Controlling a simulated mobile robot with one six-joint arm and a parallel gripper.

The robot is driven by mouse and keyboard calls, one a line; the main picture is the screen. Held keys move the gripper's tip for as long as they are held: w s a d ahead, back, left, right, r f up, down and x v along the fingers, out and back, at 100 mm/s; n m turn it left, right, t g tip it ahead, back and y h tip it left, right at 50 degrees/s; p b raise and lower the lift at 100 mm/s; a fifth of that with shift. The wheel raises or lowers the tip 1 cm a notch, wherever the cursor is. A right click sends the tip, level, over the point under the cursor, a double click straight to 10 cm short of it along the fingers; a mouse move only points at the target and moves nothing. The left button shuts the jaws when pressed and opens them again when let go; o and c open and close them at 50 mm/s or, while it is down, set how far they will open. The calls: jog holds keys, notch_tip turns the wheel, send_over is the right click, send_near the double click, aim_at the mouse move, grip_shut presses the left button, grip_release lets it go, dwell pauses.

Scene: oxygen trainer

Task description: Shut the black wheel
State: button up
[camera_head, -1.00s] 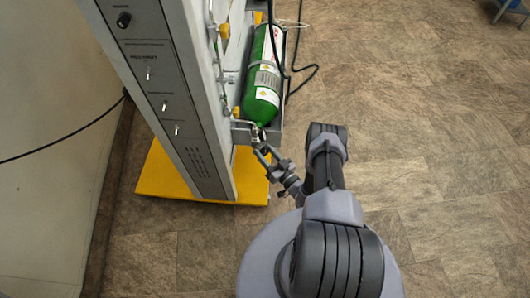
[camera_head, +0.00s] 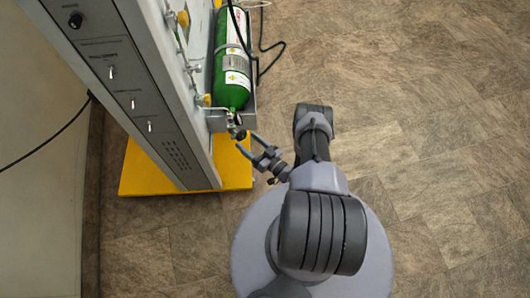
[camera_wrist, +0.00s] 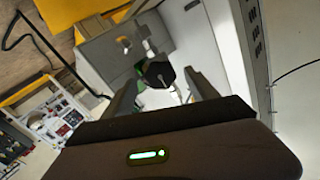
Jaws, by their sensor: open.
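The black wheel (camera_wrist: 158,74) is a dark, faceted knob in the middle of the wrist view. In the head view it is small and dark (camera_head: 239,133), at the near end of the green cylinder (camera_head: 232,85). My gripper (camera_head: 249,144) is open just to the lower right of the wheel in the head view. In the wrist view my gripper's fingers (camera_wrist: 163,84) stand to the left and right of the wheel, with a gap on each side. The wheel appears beyond the fingertips, and I cannot tell the exact depth.
The cylinder is strapped to a tall grey panel (camera_head: 135,90) with switches, on a yellow base (camera_head: 150,172). A grey bracket (camera_head: 217,121) sits by the cylinder's near end. A dark hose (camera_head: 268,48) loops right of the cylinder. The floor to the right is clear.

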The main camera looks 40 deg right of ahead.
jog(key=s+d+p, duration=0.1)
jog(key=s+d, duration=0.1)
jog(key=s, duration=1.1)
jog(key=shift+s+p, duration=0.25)
jog(key=shift+p, duration=0.15)
